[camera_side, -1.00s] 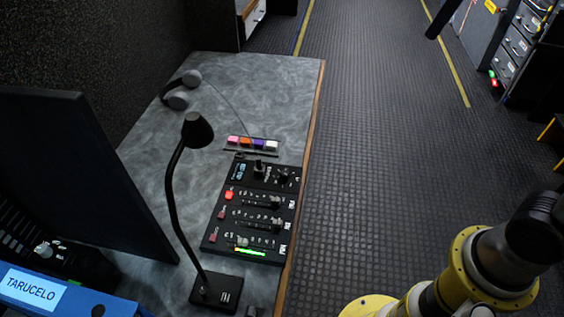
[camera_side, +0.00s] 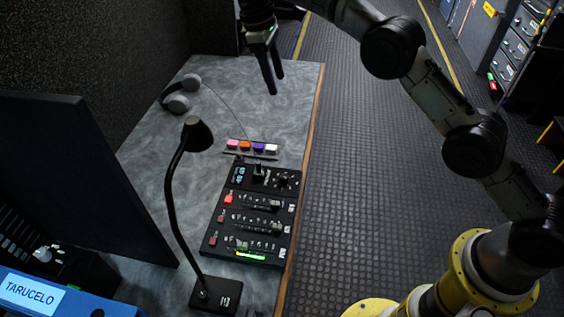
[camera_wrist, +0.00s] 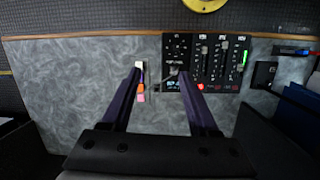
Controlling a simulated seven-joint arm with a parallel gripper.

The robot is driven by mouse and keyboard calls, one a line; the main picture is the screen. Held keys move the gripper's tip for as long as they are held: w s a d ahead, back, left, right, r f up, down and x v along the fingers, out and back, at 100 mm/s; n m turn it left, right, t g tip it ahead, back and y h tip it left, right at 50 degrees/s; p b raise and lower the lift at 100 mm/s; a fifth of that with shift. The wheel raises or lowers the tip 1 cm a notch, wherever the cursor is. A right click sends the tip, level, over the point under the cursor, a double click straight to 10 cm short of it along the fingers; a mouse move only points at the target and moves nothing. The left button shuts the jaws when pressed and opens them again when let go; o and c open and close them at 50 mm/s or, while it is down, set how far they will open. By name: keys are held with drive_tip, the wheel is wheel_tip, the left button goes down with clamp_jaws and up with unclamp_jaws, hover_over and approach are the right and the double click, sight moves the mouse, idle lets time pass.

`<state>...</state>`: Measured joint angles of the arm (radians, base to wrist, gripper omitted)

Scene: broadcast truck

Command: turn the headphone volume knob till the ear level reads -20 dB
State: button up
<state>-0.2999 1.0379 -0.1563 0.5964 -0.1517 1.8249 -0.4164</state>
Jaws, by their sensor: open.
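The black control panel (camera_side: 232,262) lies on the grey desk, with several sliders and lit buttons. Its top section holds a small cyan display (camera_side: 240,175), too small to read, a tall black control (camera_side: 258,170) and a dark round knob (camera_side: 283,180). I cannot tell which is the headphone volume knob. My gripper (camera_side: 276,84) hangs above the far part of the desk, beyond the panel, open and empty, touching nothing. In the wrist view its two fingers (camera_wrist: 160,73) spread apart, with the panel's top section (camera_wrist: 177,48) beyond the right finger, which partly hides it.
A strip of coloured keys (camera_side: 252,147) lies just beyond the panel. Grey headphones (camera_side: 180,92) rest at the desk's far left. A gooseneck lamp or microphone (camera_side: 172,205) stands left of the panel, near a dark monitor (camera_side: 75,180). The far desk surface is mostly clear.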

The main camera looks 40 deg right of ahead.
wheel_tip(320, 180, down, 9)
drive_tip(key=a+g, duration=0.1)
drive_tip(key=a, duration=0.2)
drive_tip(key=n+g+h, duration=0.1)
approach(284, 176)
drive_tip(key=x, duration=0.8)
drive_tip(key=shift+s+f, duration=0.1)
drive_tip(key=shift+f, duration=0.1)
clamp_jaws()
